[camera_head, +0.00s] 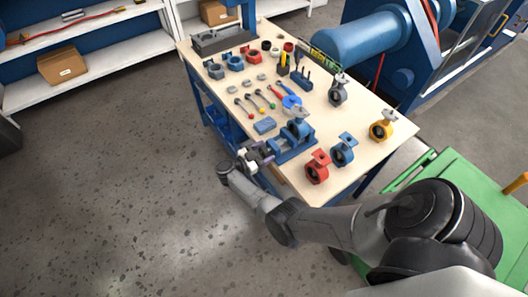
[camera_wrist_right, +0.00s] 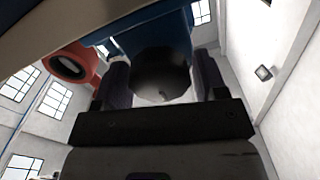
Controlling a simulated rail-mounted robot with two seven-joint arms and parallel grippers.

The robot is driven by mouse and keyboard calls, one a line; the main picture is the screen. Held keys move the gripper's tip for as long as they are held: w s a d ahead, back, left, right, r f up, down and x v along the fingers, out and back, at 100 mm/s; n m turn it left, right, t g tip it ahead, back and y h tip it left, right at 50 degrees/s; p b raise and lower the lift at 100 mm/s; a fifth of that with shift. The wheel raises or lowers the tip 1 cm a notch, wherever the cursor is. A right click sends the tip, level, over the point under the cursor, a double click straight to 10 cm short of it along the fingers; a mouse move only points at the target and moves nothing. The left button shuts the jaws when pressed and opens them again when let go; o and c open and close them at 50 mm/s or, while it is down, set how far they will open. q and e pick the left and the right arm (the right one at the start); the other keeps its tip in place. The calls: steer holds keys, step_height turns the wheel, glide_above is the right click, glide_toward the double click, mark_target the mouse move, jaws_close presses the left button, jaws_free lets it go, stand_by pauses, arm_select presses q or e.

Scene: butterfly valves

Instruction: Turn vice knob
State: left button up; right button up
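A blue vice (camera_head: 292,150) stands at the near left edge of the workbench, with a grey and blue valve (camera_head: 298,122) at it. My right gripper (camera_head: 258,156) is at the vice's front end, just off the bench edge. In the right wrist view, the vice's dark round knob (camera_wrist_right: 161,76) lies between the two fingers of my right gripper (camera_wrist_right: 162,85), below the blue vice body (camera_wrist_right: 150,38). The fingers stand apart on either side of the knob; firm contact does not show. In the head view the gripper hides the knob. My left gripper is not in view.
The wooden workbench (camera_head: 232,88) also holds a red valve (camera_head: 317,168), a blue valve (camera_head: 343,150) and a yellow valve (camera_head: 382,127) to the right of the vice. Tools and small parts lie farther back. Open floor (camera_head: 120,180) is at left.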

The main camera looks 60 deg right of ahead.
steer(key=c, duration=0.6)
